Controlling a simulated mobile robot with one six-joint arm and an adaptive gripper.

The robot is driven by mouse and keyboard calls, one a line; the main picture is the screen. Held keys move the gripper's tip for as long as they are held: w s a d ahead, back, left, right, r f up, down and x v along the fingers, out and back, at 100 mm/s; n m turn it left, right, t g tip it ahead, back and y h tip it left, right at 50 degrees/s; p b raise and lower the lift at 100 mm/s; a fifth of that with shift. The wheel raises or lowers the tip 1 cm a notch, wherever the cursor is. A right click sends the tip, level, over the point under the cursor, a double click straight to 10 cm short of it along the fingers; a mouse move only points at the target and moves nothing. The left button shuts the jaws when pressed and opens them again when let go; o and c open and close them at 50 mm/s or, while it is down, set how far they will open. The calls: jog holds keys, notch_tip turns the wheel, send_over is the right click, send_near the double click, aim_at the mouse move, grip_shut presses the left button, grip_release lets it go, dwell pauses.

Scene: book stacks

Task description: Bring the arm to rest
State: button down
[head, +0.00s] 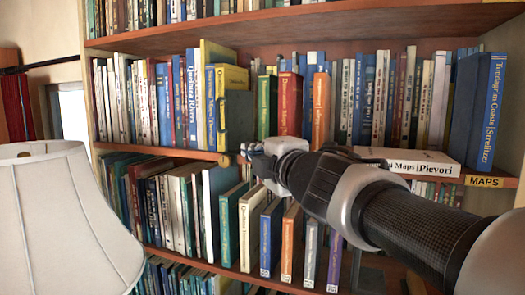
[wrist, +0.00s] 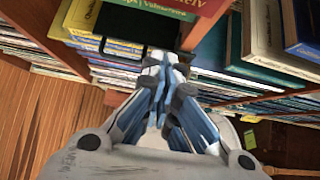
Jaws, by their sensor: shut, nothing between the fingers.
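My arm reaches in from the lower right of the head view toward the bookcase. My gripper (head: 236,157) points left, close in front of the edge of the middle shelf (head: 165,151). In the wrist view my gripper (wrist: 160,62) is shut, its fingers together with nothing between them. Books stand behind and below it. The arm hides part of the shelf and some books in the row below.
A white lampshade (head: 62,225) stands at the lower left. A white book (head: 415,160) lies flat at the right, beside a blue book (head: 486,112) and a MAPS label (head: 484,181). Wooden floor (wrist: 40,120) shows at the left of the wrist view.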

jog(key=d+f+v, duration=0.1)
jog(key=v, duration=0.6)
jog(key=s+d+f+m+g+h+b, duration=0.1)
jog(key=s+d+f+m+h+b, duration=0.15)
jog(key=d+f+m, duration=0.35)
jog(key=s+d+f+m+h+b, duration=0.1)
jog(key=d+f+m+h+b, duration=0.25)
jog(key=f, duration=0.55)
jog(key=s+d+f+m+g+h+b, duration=0.1)
jog(key=d+f+m+h+b, duration=0.25)
jog(key=f, duration=0.35)
jog(key=s+f+m+g+b, duration=0.3)
jog(key=s+f, duration=0.4)
jog(key=f, duration=0.3)
jog(key=s+f+m+g+y+b, duration=0.1)
jog(key=s+f+m+g+b, duration=0.2)
jog(key=s+f, duration=0.3)
jog(key=s+f+m+g+y+b, duration=0.1)
jog(key=s+f+m+g+b, duration=0.2)
jog(key=s+f, duration=0.4)
notch_tip(320, 180, down, 8)
jog(key=shift+s+a+r+m+g+b, duration=0.1)
jog(key=shift+s+a+m+g+b, duration=0.35)
jog(key=shift+b, duration=0.45)
